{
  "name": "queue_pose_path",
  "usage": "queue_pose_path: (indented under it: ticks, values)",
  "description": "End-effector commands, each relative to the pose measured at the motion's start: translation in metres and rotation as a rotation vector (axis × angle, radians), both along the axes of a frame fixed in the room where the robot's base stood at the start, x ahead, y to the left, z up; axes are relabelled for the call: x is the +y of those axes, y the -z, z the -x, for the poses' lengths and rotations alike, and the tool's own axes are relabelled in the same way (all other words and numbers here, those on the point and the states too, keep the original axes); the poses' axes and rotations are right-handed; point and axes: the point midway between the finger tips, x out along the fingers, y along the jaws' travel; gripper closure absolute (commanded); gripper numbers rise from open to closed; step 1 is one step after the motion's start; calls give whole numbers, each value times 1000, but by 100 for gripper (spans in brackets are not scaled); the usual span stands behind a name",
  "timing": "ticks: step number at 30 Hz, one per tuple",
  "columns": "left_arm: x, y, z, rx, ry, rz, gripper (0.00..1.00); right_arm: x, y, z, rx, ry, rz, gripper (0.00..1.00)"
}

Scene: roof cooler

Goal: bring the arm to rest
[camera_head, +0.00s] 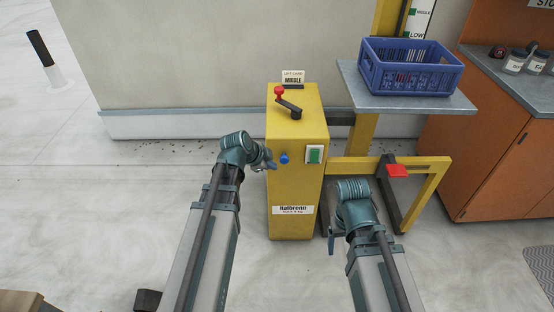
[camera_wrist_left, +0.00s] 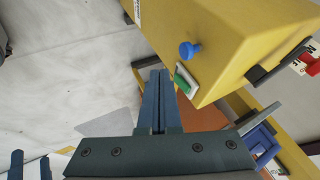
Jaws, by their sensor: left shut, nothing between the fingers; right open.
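My left arm comes in from the left in the head view, and its gripper (camera_head: 268,160) is beside the yellow box's blue knob (camera_head: 284,158). In the left wrist view the left gripper's fingers (camera_wrist_left: 160,75) are shut together with nothing between them. They point toward the yellow box (camera_wrist_left: 215,35), near its green button (camera_wrist_left: 182,84) and blue knob (camera_wrist_left: 188,50); I cannot tell whether they touch it. My right gripper (camera_head: 332,240) hangs low to the right of the box's lower front, open and partly hidden by its own wrist.
The yellow box (camera_head: 296,187) has a red-knobbed crank (camera_head: 289,105) on top. Right of it, a lift platform (camera_head: 437,101) bears a blue crate (camera_head: 409,68). A red pedal (camera_head: 397,170) and an orange cabinet (camera_head: 470,160) stand at the right. The floor at left is mostly clear.

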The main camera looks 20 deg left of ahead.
Motion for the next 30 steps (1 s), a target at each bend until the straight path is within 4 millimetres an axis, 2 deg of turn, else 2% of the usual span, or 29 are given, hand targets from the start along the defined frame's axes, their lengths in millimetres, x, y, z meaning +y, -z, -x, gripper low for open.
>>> queue_pose_path:
  ticks: [1,4,14,17,20,23,27,30]
  values:
    - [2,-13,6,0,-1,1,100,0,-13,0,0,0,0,20]
    - [5,-19,12,0,1,-1,100,0,-19,0,0,0,0,20]
    - [6,-19,14,0,1,-1,100,0,-19,0,0,0,0,20]
    - [1,-18,16,14,-3,5,100,0,-19,0,0,0,0,20]
    - [-20,-12,28,84,-33,30,100,0,-19,0,0,0,0,20]
    - [-55,-1,53,216,-108,59,100,0,-19,0,0,0,0,20]
    - [-99,14,100,422,-286,55,100,0,-19,0,0,0,0,20]
    - [-119,20,129,524,-428,25,100,0,-19,0,0,0,0,20]
